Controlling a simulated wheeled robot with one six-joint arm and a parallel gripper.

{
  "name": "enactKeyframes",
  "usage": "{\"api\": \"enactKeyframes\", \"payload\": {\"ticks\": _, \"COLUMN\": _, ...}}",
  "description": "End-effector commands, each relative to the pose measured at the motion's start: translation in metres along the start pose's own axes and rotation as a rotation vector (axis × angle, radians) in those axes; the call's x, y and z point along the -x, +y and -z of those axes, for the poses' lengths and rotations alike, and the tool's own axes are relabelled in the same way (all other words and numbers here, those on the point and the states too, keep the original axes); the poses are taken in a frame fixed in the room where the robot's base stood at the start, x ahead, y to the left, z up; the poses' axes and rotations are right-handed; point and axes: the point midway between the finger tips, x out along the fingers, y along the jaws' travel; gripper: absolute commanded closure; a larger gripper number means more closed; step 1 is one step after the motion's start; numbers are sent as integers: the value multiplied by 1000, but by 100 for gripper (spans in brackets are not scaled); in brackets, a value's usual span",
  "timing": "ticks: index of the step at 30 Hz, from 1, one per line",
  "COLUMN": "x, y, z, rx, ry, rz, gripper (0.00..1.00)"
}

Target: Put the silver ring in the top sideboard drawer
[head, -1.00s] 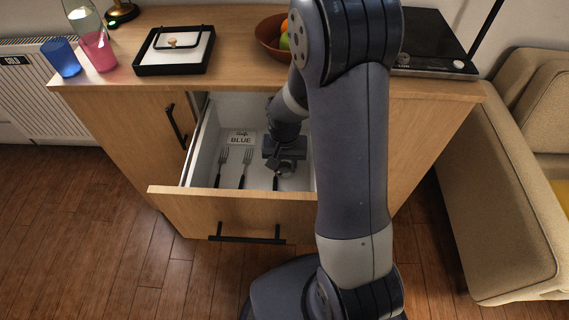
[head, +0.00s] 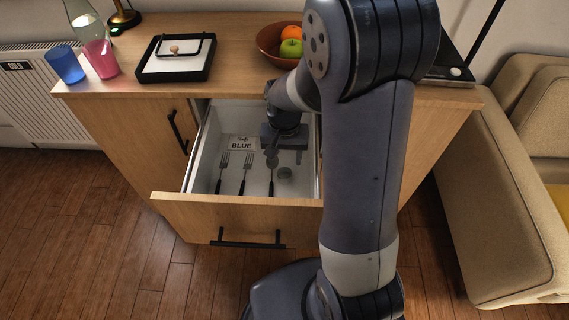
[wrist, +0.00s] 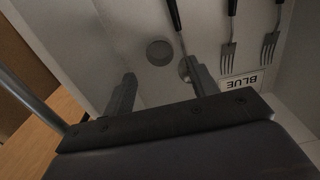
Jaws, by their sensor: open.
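The silver ring (head: 284,172) lies on the white floor of the open top sideboard drawer (head: 235,210), right of the cutlery. It also shows as a small grey round shape in the wrist view (wrist: 160,53). My gripper (head: 285,152) is over the drawer, above and behind the ring, open and apart from it. In the wrist view my gripper (wrist: 160,74) has its two fingers spread with nothing between them.
Two forks (head: 222,172) and a third dark-handled utensil, partly behind my gripper, lie in the drawer by a BLUE card (head: 241,143). On the sideboard top stand a black tray (head: 176,60), a fruit bowl (head: 270,42) and cups (head: 66,65). A sofa (head: 500,220) stands at right.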

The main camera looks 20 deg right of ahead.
Motion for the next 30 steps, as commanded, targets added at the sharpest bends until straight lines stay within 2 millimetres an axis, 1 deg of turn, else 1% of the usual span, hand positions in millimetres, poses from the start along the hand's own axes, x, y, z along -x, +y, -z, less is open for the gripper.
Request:
{"api": "enactKeyframes", "payload": {"ticks": 1, "x": 15, "y": 0, "z": 1, "rx": 0, "ry": 5, "rz": 2, "gripper": 45}}
{"api": "enactKeyframes", "payload": {"ticks": 3, "x": 28, "y": 0, "z": 1, "rx": 0, "ry": 4, "rz": 1, "gripper": 45}}
{"api": "enactKeyframes", "payload": {"ticks": 6, "x": 42, "y": 0, "z": 1, "rx": 0, "ry": 3, "rz": 1, "gripper": 45}}
{"api": "enactKeyframes", "payload": {"ticks": 9, "x": 51, "y": 0, "z": 1, "rx": 0, "ry": 2, "rz": 1, "gripper": 45}}
{"api": "enactKeyframes", "payload": {"ticks": 13, "x": 55, "y": 0, "z": 0, "rx": 0, "ry": 0, "rz": 0, "gripper": 45}}
{"api": "enactKeyframes", "payload": {"ticks": 30, "x": 55, "y": 0, "z": 0, "rx": 0, "ry": 0, "rz": 0, "gripper": 45}}
